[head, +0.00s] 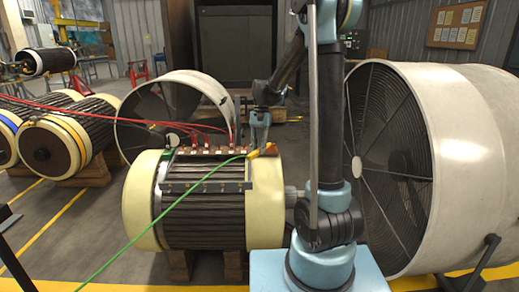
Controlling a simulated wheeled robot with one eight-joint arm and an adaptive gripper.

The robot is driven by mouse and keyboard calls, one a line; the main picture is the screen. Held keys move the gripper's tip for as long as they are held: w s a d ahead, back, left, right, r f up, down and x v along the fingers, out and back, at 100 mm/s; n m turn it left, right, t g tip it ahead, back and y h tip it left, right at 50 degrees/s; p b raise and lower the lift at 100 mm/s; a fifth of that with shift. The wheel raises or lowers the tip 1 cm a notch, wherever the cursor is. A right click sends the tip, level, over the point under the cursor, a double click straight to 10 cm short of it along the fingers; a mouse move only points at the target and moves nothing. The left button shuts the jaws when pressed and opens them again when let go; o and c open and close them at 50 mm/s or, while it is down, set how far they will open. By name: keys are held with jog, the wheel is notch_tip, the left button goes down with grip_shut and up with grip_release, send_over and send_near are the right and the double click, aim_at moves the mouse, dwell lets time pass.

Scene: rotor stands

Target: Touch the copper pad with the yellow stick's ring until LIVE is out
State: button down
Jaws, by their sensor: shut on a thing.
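My gripper (259,143) points down over the top right of the large ribbed rotor (205,215) and is shut on the yellow stick (257,153). Only a short piece of the stick shows, and its ring cannot be made out. A green cable (150,218) runs from the stick down to the lower left. A row of small reddish-brown and white terminals (205,152) lies along the rotor's top, with red leads on it. I cannot tell which part is the copper pad, or whether the stick touches it. No LIVE sign is readable.
Red cables (110,112) come in from the left to the rotor's top. A big fan (420,165) stands close at right, and another fan (165,110) stands behind the rotor. More rotors (55,145) rest at left. Floor at the lower left is mostly clear.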

jog(key=shift+f, duration=0.55)
dwell(2.1)
dwell(1.5)
jog(key=s+a+v, duration=0.1)
jog(key=s+v, duration=0.2)
jog(key=v, duration=1)
jog(key=shift+r, duration=0.7)
dwell(0.4)
